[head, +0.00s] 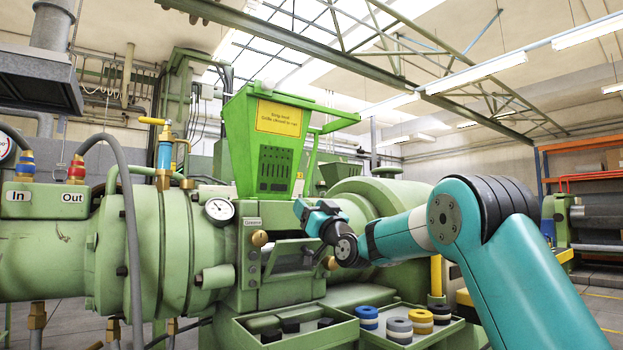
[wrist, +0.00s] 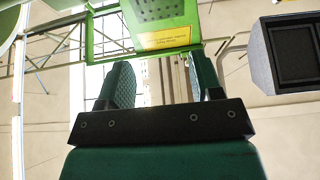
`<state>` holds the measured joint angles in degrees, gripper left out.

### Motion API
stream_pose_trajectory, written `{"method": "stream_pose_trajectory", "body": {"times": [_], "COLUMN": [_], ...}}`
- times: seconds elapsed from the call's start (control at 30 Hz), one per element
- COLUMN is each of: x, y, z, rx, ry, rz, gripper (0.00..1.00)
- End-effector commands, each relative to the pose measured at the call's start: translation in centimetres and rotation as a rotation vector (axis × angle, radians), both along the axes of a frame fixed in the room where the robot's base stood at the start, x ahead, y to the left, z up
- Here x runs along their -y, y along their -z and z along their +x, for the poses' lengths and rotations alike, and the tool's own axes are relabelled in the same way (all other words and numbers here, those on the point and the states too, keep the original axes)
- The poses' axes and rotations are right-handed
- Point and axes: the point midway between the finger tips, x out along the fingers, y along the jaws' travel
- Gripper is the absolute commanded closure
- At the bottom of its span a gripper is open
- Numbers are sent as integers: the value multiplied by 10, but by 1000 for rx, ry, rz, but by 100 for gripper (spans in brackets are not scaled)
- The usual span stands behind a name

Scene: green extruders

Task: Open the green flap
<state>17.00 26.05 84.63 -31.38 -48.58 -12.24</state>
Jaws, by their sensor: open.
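A bright green hopper-shaped guard (head: 240,150) with a yellow label and dark slots stands on the pale green extruder. It also shows at the top of the wrist view (wrist: 150,12). I cannot tell for sure which part of it is the flap. My gripper (head: 312,208) is open and empty, just right of the guard's lower end in the head view. In the wrist view my gripper (wrist: 160,68) has its two fingers apart, pointing toward the guard's lower edge. I see nothing between the fingers that they touch.
A round gauge (head: 219,210) and a brass knob (head: 260,238) sit left of my gripper. Trays with dark blocks (head: 290,324) and coloured rings (head: 398,326) stand in front. A grey hood (head: 38,80) hangs at upper left.

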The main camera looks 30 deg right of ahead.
Motion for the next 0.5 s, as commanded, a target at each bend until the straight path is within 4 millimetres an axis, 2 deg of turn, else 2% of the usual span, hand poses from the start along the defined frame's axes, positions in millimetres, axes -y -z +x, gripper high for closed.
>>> {"method": "stream_pose_trajectory", "body": {"times": [0.03, 0.2, 0.33, 0.5], "x": [-1, 0, 0, 0], "y": [-17, -46, -58, -62], "z": [-1, 0, 0, 0], "rx": [4, 1, -1, -2], "ry": [0, 1, 0, 1], "rz": [-2, -1, 0, 0], "gripper": [40, 40, 40, 40]}}
